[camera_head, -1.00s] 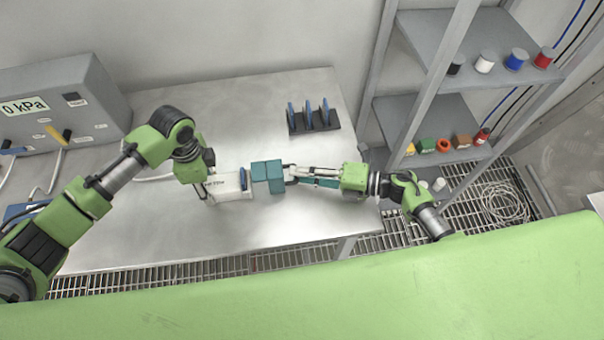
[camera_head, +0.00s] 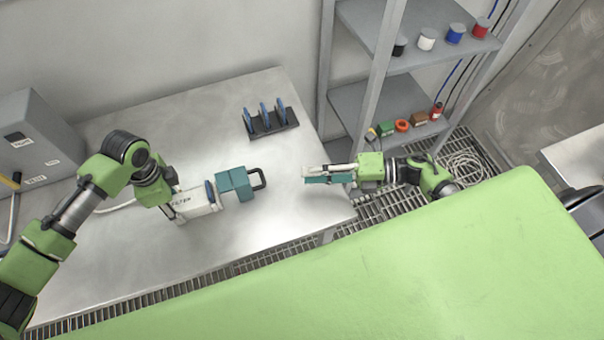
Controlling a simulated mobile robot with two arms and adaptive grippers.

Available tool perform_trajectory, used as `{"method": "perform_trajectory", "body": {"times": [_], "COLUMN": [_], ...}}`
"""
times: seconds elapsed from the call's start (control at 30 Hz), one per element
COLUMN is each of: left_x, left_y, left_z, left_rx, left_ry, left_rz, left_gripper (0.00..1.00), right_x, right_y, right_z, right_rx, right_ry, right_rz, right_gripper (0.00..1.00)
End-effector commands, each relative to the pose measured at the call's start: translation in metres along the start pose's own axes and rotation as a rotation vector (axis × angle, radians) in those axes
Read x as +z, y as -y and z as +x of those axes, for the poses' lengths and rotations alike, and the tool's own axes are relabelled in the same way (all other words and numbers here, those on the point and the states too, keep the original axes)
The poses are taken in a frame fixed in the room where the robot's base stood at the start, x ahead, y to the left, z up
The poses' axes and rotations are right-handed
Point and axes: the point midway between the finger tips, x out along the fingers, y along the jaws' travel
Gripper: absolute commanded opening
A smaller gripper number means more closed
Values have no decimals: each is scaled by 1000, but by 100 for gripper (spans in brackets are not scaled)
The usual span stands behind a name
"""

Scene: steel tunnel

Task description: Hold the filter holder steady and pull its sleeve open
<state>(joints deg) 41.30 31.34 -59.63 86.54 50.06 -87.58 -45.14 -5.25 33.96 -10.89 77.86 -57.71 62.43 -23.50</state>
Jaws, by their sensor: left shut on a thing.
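The white filter holder (camera_head: 196,207), with a dark "FILTER" label, lies on the steel table. My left gripper (camera_head: 172,204) is shut on its left end; the contact is partly hidden by the gripper. The teal sleeve (camera_head: 234,184) is at the holder's right end and carries a black loop handle (camera_head: 262,178). A blue disc (camera_head: 210,192) shows upright between the white body and the sleeve. My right gripper (camera_head: 304,175) is to the right of the handle, apart from it and empty, pointing left. Its fingers are seen edge-on, so its opening is unclear.
A dark rack (camera_head: 270,130) with several blue discs stands behind on the table (camera_head: 120,250). A grey instrument box (camera_head: 32,140) is at the left. A shelf unit (camera_head: 375,105) with spools and small parts stands at the right. The table between handle and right gripper is clear.

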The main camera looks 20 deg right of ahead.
Motion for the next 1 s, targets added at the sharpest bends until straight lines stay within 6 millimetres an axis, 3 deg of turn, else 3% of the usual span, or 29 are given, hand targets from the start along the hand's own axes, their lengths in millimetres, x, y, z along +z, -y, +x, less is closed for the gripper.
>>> {"method": "perform_trajectory", "body": {"times": [0.33,0.37,0.43,0.8,1.0], "left_x": [0,0,0,0,0], "left_y": [0,0,0,0,1], "left_z": [0,0,0,-2,-28], "left_rx": [1,1,1,0,-3], "left_ry": [2,2,1,0,-1], "left_rz": [0,0,0,0,1], "left_gripper": [14,42,59,59,59], "right_x": [0,0,0,0,0], "right_y": [0,0,0,0,0], "right_z": [-1,-1,-1,-1,-1], "right_rx": [1,1,1,1,1], "right_ry": [0,0,0,0,0], "right_rz": [0,0,0,0,1], "right_gripper": [25,25,25,25,25]}}
